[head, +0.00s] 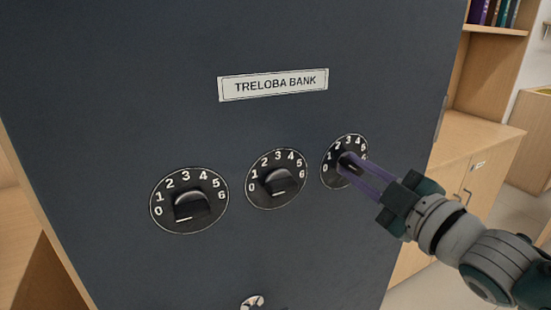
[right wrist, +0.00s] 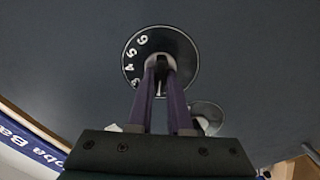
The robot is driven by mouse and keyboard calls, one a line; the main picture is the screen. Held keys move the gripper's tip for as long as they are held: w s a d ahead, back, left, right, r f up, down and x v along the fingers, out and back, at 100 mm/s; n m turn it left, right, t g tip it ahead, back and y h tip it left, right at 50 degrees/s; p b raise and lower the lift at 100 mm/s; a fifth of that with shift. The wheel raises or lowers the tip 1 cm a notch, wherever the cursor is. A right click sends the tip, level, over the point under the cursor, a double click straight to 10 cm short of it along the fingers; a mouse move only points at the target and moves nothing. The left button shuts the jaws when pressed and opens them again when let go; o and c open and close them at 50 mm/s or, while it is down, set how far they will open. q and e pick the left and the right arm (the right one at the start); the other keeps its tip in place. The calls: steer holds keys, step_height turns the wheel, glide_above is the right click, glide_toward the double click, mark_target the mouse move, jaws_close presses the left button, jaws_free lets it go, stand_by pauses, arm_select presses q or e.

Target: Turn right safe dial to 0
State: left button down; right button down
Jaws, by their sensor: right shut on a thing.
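The dark safe door (head: 130,90) carries three round black dials in a row. The right safe dial (head: 337,145) is numbered 0 to 6, and my right gripper (head: 354,166) is shut on its knob. The gripper and the knob hide the lower right of that dial, so its pointer reading cannot be told. In the right wrist view the purple fingers (right wrist: 163,72) close on the knob of the dial (right wrist: 180,48), with some numbers showing at its left. My left gripper is not in view.
The left dial (head: 170,188) and middle dial (head: 267,165) sit beside the right one, their white marks at the lower left and lower middle. A sign reading TRELOBA BANK (head: 274,84) is above. A wooden cabinet (head: 480,150) stands at the right.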

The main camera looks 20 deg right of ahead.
steer(key=n+b, duration=0.1)
steer(key=n, duration=0.3)
steer(key=shift+f, duration=0.15)
steer(key=shift+n, duration=1.5)
steer(key=shift+b, duration=0.3)
steer(key=shift+n, duration=0.3)
steer(key=c, duration=0.8)
jaws_free()
steer(key=shift+c, duration=0.2)
